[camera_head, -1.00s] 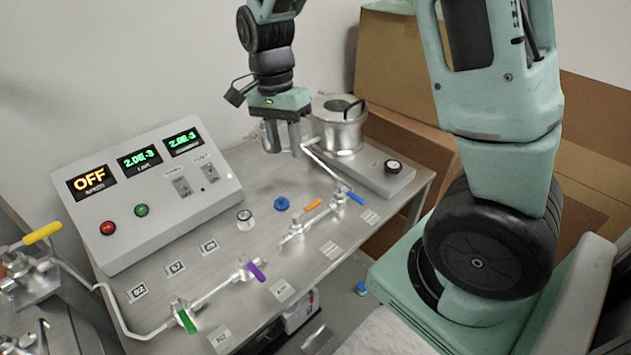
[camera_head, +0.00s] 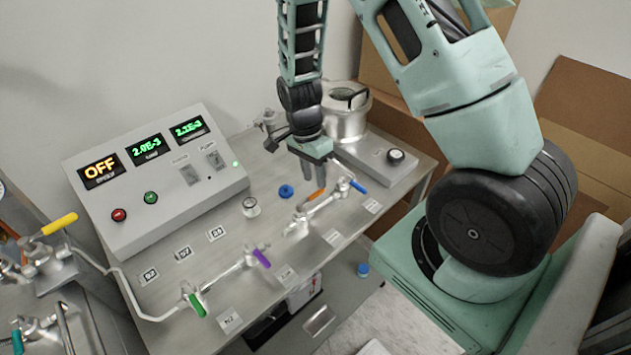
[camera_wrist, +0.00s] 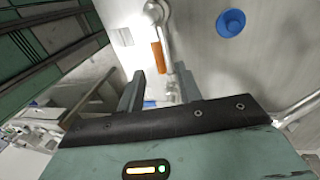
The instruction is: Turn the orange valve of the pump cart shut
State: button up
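The orange valve handle (camera_head: 312,197) sits on the silver pipe of the metal pump cart (camera_head: 228,272), left of the blue handle (camera_head: 357,186). In the wrist view the orange handle (camera_wrist: 157,57) shows just ahead of the gap between my fingers. My gripper (camera_head: 314,184) points down over the handle, its fingers overlapping it in the head view. My gripper (camera_wrist: 160,80) is open, with a finger on each side. I cannot tell whether the fingers touch the handle or reach down past it.
Purple (camera_head: 261,258) and green (camera_head: 195,305) handles stand on the front pipe. A blue knob (camera_head: 286,191) is left of my gripper. The control box (camera_head: 165,205) reads OFF on its orange display. A silver pump (camera_head: 346,118) stands behind, with brown boxes (camera_head: 585,125) at right.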

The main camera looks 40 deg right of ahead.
aim_at(316, 192)
jog(key=shift+s+f, duration=0.2)
jog(key=shift+f, duration=0.7)
jog(key=shift+s+f, duration=0.15)
jog(key=shift+f, duration=0.7)
grip_shut()
